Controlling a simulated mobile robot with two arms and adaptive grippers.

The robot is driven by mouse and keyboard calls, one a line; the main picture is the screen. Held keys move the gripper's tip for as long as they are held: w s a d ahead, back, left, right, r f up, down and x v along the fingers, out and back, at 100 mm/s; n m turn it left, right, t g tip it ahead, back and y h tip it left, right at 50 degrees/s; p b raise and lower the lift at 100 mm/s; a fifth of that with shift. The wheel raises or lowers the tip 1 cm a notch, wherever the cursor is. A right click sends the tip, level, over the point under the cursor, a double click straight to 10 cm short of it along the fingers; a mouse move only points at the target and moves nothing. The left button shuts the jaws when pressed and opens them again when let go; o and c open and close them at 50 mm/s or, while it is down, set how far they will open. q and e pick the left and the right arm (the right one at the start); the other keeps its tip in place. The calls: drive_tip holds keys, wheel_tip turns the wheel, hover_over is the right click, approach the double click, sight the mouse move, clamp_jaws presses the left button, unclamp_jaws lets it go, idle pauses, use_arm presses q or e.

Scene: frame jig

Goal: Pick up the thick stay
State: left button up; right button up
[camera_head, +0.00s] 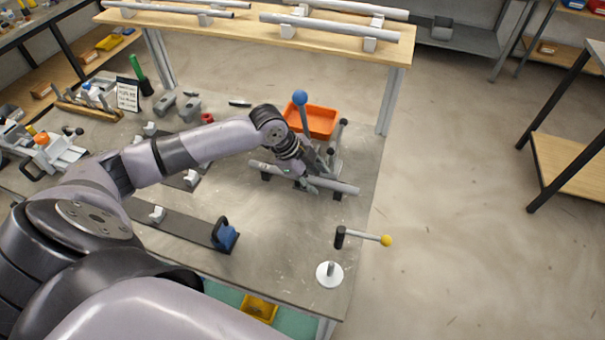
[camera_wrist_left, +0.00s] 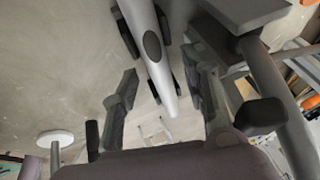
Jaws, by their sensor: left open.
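A round grey tube (camera_head: 337,186), which I take for the thick stay, lies across dark supports on the metal bench. My left gripper (camera_head: 312,178) is over its middle and hides part of it. In the left wrist view, the tube (camera_wrist_left: 150,45) with a dark oval mark runs between the fingers of the open left gripper (camera_wrist_left: 163,98). Gaps show on both sides there, so the fingers do not appear closed on it. My right gripper is in neither view.
A blue-knobbed lever (camera_head: 300,97) and an orange bin (camera_head: 318,121) stand close behind the gripper. More tubes (camera_head: 330,27) lie on a raised wooden shelf. A yellow-knobbed handle (camera_head: 385,240) and white disc (camera_head: 329,274) are at the front right. The bench between is clear.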

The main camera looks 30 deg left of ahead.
use_arm(q)
drive_tip(key=shift+c, duration=0.3)
clamp_jaws()
idle(0.3)
